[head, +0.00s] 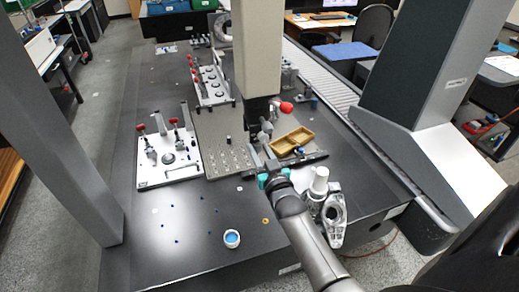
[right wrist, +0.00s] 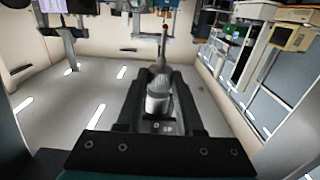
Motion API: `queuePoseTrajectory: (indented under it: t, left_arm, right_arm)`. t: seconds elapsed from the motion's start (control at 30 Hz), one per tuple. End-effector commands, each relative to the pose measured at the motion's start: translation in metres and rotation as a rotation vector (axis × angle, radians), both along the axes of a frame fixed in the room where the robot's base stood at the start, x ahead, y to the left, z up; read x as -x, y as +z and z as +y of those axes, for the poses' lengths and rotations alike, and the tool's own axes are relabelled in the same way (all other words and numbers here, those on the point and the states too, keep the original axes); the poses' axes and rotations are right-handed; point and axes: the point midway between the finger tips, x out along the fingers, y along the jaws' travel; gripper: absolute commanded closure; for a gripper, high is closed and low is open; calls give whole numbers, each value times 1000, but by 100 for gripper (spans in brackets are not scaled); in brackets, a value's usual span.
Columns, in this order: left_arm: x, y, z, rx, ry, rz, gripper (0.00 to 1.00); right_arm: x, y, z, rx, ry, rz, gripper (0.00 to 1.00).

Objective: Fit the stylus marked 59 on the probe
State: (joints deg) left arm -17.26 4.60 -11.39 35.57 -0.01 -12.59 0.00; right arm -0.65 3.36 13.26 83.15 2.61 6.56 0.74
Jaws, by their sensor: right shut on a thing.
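My right gripper (head: 267,161) is just below the probe head (head: 261,113), which hangs under the pale column (head: 258,50) over the table. In the right wrist view, my right gripper (right wrist: 158,76) is shut on a grey stylus (right wrist: 158,94). The stylus has a thin stem and a small red tip, and it points out past the jaws. I cannot read a number on it. In the head view the stylus is too small and covered to make out, and I cannot tell whether it touches the probe. My left gripper is not in view.
A yellow tray (head: 301,137) lies right of the gripper. A white fixture plate (head: 153,180) with red-knobbed clamps stands left. A blue-filled cup (head: 232,239) stands in front, where the table is mostly clear.

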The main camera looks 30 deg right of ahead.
Motion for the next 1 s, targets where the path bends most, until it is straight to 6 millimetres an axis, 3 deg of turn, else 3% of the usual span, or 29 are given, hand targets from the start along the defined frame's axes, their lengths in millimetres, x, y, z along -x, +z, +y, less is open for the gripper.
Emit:
queuePoseTrajectory:
  t: [1.0]
  left_arm:
    - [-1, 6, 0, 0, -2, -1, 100]
  right_arm:
    - [0, 5, 0, 0, 0, -1, 100]
